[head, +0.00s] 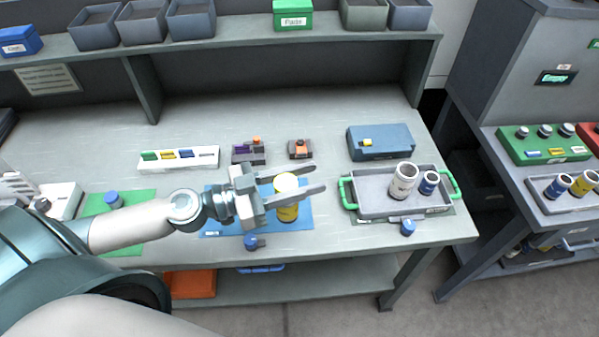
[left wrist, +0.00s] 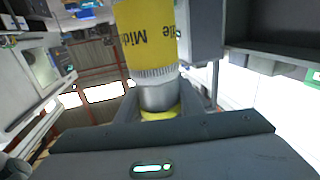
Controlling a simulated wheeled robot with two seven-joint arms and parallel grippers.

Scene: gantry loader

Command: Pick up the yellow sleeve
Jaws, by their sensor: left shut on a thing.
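The yellow sleeve (head: 287,212) is a short upright cylinder with a pale top, over the blue mat (head: 215,222) in the middle of the bench. My left gripper (head: 298,181) has its two fingers on either side of it and is shut on it. In the left wrist view the yellow sleeve (left wrist: 147,35) shows dark lettering and a silvery metal band, between the gripper fingers (left wrist: 158,105). I cannot tell whether its bottom touches the mat. My right gripper is not in view.
A small blue item (head: 254,242) lies at the bench's front edge.

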